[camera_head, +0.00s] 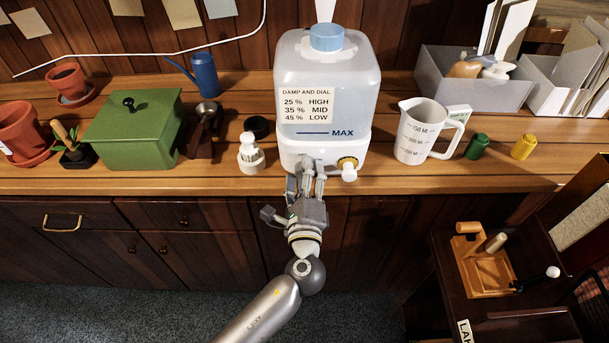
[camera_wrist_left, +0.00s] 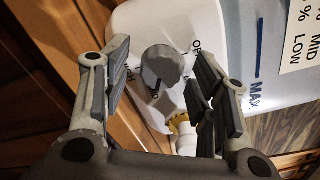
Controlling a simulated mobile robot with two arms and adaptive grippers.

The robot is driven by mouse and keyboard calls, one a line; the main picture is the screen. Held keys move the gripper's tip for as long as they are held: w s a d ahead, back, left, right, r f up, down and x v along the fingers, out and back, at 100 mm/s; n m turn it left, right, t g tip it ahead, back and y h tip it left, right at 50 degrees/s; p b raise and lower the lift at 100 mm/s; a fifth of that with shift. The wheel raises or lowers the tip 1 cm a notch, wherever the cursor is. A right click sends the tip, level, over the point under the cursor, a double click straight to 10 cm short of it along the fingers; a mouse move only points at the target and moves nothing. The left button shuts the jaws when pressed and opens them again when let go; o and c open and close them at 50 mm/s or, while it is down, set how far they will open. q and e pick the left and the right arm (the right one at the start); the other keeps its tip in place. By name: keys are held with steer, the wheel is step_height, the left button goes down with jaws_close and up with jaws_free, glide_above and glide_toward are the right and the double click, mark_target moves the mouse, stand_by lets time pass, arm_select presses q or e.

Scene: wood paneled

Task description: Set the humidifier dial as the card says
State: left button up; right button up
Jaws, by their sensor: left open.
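The humidifier (camera_head: 310,75) stands on the wooden counter, with a clear tank, a blue cap and a white base. The card (camera_head: 306,106) on its front reads "DAMP AND DIAL", 25 % HIGH, 35 % MID, 45 % LOW. The grey dial (camera_wrist_left: 162,67) shows in the left wrist view on the white base; letters around it are partly hidden, so its setting is unclear. My left gripper (camera_head: 306,175) is open in front of the base, its fingers on either side of the dial; contact is unclear. My right gripper is out of view.
A brass fitting with a white end (camera_head: 348,168) sticks out just right of the dial. A white bottle (camera_head: 250,150) stands left of the base. A green box (camera_head: 133,130) stands left.

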arm_select(q)
steer(key=s, duration=1.2)
steer(key=s+a+f+n+g, duration=0.2)
steer(key=a+f+g, duration=0.1)
steer(key=f, duration=0.8)
steer(key=s+a+f+n+g, duration=0.1)
steer(key=s+a+f+g, duration=0.15)
steer(key=f, duration=0.85)
steer(key=s+a+f+n+g, duration=0.1)
steer(key=a+f+n+g, duration=0.2)
steer(key=f, duration=0.8)
steer(key=s+a+f+n+g, duration=0.2)
steer(key=s+a+f+n, duration=0.3)
steer(key=s, duration=0.4)
steer(key=s+a+f+n+g, duration=0.3)
steer(key=s+a+f+n, duration=0.2)
steer(key=s+f, duration=0.3)
steer(key=s+a+f+n+g, duration=0.3)
steer(key=s+a+f+n, duration=0.2)
steer(key=s, duration=0.6)
steer(key=shift+a+f+n, duration=0.15)
steer(key=shift+f+n, duration=0.15)
steer(key=shift+f, duration=0.65)
steer(key=shift+g, duration=0.25)
